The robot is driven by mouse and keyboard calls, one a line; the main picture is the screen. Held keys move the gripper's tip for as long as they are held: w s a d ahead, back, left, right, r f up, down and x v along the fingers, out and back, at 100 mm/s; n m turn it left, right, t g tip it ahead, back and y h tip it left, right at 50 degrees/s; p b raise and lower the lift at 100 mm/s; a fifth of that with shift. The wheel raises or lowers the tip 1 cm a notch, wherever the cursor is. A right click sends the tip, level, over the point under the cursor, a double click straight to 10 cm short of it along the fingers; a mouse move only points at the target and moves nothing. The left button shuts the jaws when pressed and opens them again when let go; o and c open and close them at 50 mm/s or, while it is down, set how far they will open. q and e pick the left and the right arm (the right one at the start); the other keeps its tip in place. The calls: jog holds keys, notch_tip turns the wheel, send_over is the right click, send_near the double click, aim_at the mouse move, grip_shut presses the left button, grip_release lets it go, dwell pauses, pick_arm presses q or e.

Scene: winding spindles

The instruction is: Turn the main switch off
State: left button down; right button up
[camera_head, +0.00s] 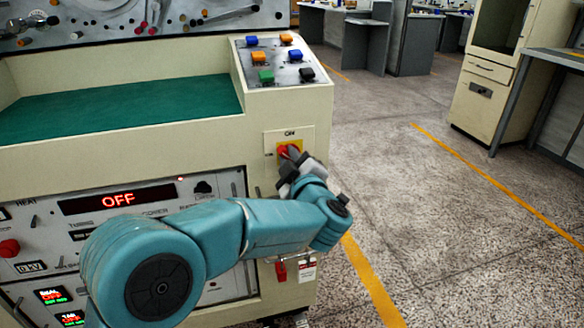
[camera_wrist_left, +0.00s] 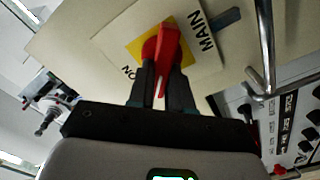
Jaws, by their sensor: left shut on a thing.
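The main switch is a red rotary handle (camera_head: 289,150) on a yellow plate, set in a cream label panel on the front right of the machine. In the left wrist view the red handle (camera_wrist_left: 167,50) sits on the yellow square (camera_wrist_left: 136,50), with the words MAIN and ON on the panel around it. My left gripper (camera_head: 291,160) reaches the switch from the front, and its two dark fingers (camera_wrist_left: 162,75) are shut on the red handle, one on each side. The fingers hide part of the handle in the head view. My right gripper is in neither view.
The machine's sloping panel (camera_head: 280,85) carries several coloured buttons above the switch. A red display (camera_head: 118,200) reading OFF is on the front panel at the left. A red item (camera_head: 281,271) hangs below the switch. The floor (camera_head: 420,220) to the right is clear.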

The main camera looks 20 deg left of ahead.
pick_arm(q)
jog(key=n+b, duration=0.2)
jog(key=f+n+b, duration=0.1)
jog(key=n+b, duration=0.1)
jog(key=n, duration=0.1)
jog(key=shift+s+a+n+b, duration=0.1)
jog(key=shift+n+b, duration=1.2)
jog(key=shift+n, duration=0.4)
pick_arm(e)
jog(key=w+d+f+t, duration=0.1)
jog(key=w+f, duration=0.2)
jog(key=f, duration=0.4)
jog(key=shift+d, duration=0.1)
pick_arm(q)
jog(key=c, duration=1)
grip_release()
jog(key=shift+c, duration=0.2)
jog(key=shift+r, duration=0.1)
jog(key=p+v, duration=0.3)
jog(key=v, duration=1.3)
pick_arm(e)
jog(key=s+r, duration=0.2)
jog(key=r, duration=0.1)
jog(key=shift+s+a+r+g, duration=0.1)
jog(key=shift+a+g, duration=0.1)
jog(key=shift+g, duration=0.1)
